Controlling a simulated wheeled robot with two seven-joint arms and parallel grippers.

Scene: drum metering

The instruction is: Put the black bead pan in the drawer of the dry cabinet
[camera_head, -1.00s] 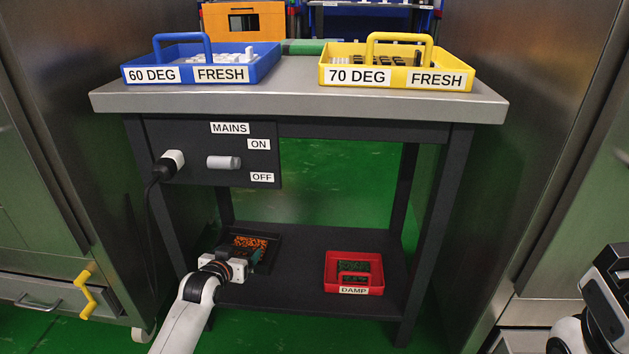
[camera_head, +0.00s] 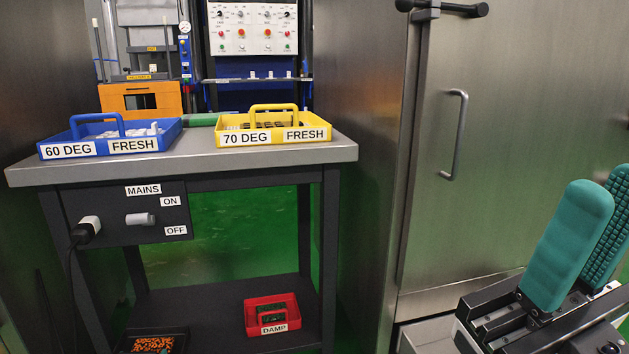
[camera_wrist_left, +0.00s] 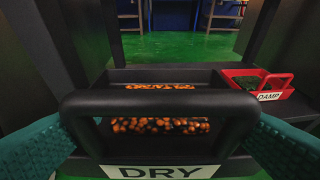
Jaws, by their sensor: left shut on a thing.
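The black bead pan (camera_wrist_left: 160,102), with orange beads and a DRY label, is in front of my left gripper (camera_wrist_left: 160,145) in the left wrist view. The teal fingers stand at both ends of its raised handle, and the gripper is shut on it. In the head view the pan (camera_head: 128,346) shows only partly, at the bottom edge on the lower shelf; the left gripper is out of that view. My right gripper (camera_head: 592,235) is open and empty, raised at the right before a steel cabinet (camera_head: 500,190). A drawer front (camera_head: 425,335) shows below the cabinet door, partly hidden by my gripper.
The red DAMP pan (camera_head: 272,318) stands right of the black pan on the shelf. The bench (camera_head: 340,150) above carries a blue tray (camera_head: 110,148) and a yellow tray (camera_head: 275,136). The mains switch panel (camera_head: 125,212) and bench legs flank the shelf.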

